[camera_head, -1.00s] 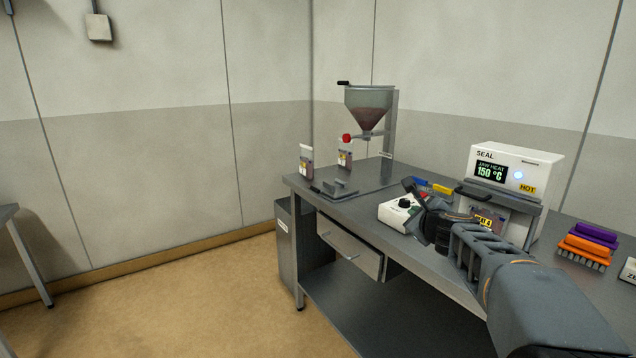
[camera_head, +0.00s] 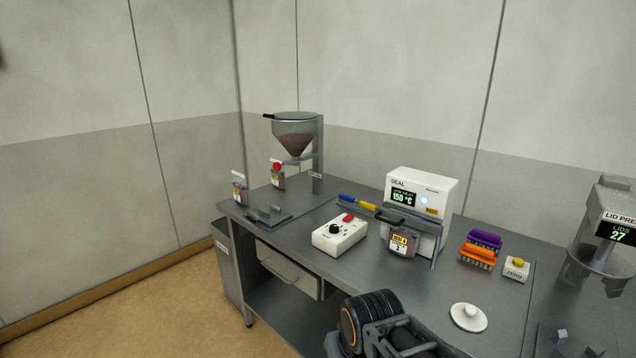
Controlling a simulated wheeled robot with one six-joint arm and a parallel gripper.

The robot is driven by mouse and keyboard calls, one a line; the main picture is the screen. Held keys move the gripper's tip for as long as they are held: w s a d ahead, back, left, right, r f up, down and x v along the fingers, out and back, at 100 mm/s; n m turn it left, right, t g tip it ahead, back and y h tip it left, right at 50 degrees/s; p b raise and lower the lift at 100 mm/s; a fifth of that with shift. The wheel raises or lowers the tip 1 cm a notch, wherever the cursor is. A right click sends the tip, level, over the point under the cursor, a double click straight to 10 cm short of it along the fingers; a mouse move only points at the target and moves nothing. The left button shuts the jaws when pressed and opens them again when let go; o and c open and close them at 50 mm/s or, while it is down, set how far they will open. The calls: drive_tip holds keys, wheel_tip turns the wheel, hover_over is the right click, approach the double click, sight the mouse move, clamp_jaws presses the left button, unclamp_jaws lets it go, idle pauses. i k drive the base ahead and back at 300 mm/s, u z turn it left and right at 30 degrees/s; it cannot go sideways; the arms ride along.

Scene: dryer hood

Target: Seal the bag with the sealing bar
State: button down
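The white sealer (camera_head: 447,190) reads SEAL, 150 °C and HOT, with a lit blue-white light. Its dark sealing bar (camera_head: 425,224) runs across the front. A labelled bag (camera_head: 402,243) stands upright at the sealer's front, its top by the bar. I cannot tell whether the bar presses on the bag. My arm's dark ribbed wrist is at the bottom edge, in front of the bench and apart from the bag and bar. My gripper's fingertips cannot be made out there.
A white dial box (camera_head: 339,236) stands left of the sealer, with blue and yellow items behind it. A hopper (camera_head: 295,134) and two bags are farther left. Purple and orange brushes (camera_head: 478,256), a ZERO button box (camera_head: 516,270) and a white lid (camera_head: 468,318) lie right.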

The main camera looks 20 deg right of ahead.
sight(435, 229)
drive_tip(key=z, duration=0.1)
drive_tip(key=k, duration=0.45)
drive_tip(key=u, duration=0.7)
drive_tip(key=i, duration=1.2)
drive_tip(key=z, duration=0.6)
